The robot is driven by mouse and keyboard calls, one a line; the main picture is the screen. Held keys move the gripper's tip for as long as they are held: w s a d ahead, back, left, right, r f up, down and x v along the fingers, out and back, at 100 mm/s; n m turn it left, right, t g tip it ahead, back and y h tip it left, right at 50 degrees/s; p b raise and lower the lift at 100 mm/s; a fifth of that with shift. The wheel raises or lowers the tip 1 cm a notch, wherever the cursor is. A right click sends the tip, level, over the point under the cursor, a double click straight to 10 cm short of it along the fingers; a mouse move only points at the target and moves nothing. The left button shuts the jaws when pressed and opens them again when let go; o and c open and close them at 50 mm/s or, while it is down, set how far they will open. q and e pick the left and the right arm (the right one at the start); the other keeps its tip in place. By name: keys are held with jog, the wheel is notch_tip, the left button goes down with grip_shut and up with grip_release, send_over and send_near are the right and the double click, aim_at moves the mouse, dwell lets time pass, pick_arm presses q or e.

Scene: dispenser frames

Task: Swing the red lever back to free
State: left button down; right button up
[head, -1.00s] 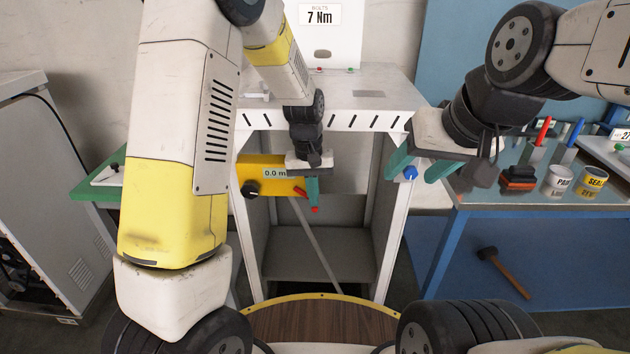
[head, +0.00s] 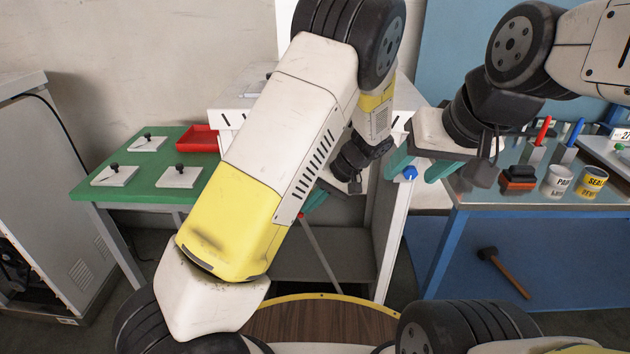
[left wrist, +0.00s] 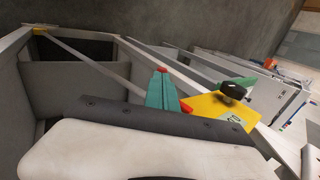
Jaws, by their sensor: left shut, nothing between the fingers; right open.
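The red lever shows in the head view as a small red tip (head: 300,215) just below and left of my left gripper's fingers. In the left wrist view, its red end (left wrist: 162,70) shows past the fingertips and another red part (left wrist: 187,104) shows beside them near the yellow box (left wrist: 208,107); the stretch between is hidden behind the fingers. My left gripper (head: 313,201) is shut and empty, close to the lever; I cannot tell whether they touch. My arm hides the yellow box in the head view. My right gripper (head: 420,168) is open and empty at the frame's right post.
The white frame's post (head: 385,240) stands right of my left gripper. A blue knob (head: 410,173) is near my right gripper. A green table (head: 140,188) with a red tray (head: 199,139) is at left. A blue bench (head: 520,225) with cans and a hammer is at right.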

pick_arm(q)
jog(key=shift+r, duration=0.15)
jog(key=shift+r, duration=0.7)
